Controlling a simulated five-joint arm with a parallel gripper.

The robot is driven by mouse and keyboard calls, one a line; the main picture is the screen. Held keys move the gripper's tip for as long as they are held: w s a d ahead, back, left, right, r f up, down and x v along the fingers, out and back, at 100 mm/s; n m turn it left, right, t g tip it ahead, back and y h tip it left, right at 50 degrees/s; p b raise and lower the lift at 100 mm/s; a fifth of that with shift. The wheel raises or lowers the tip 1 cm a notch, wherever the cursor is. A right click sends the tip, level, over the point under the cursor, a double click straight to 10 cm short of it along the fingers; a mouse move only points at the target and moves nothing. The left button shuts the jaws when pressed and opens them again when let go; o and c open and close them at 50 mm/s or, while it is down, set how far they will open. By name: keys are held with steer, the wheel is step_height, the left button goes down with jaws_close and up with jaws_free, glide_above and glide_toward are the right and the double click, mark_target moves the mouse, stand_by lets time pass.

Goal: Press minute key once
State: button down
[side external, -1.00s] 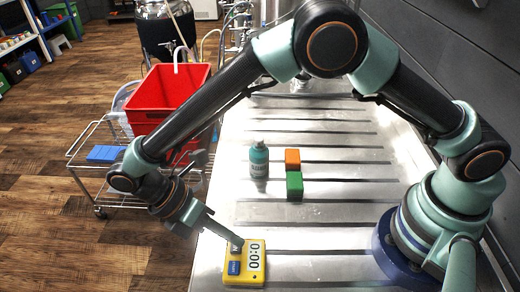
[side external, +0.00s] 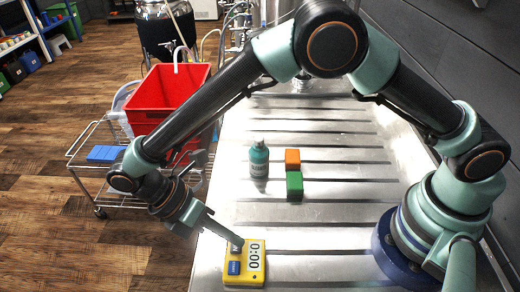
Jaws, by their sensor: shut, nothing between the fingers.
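A yellow timer (side external: 257,279) lies on the steel table near its front left edge. Its white display reads 0:00 as seen sideways, and a blue key (side external: 234,268) shows on its left part. My gripper (side external: 237,244) is shut and empty, with its tip at the upper left part of the timer, just above the blue key in the picture. The tip covers whatever key lies under it. I cannot tell whether the tip touches the timer or hovers just over it.
A teal bottle (side external: 259,162), an orange block (side external: 292,157) and a green block (side external: 294,184) stand mid-table. The table right of the timer is clear.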

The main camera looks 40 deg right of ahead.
mark_target(232, 246)
stand_by(0.4)
steer(key=shift+w+d+f, duration=0.1)
steer(key=shift+w+f, duration=0.05)
steer(key=shift+f, duration=0.3)
steer(key=shift+f, duration=0.4)
stand_by(0.6)
stand_by(0.3)
steer(key=shift+r, duration=0.85)
steer(key=shift+r, duration=2.55)
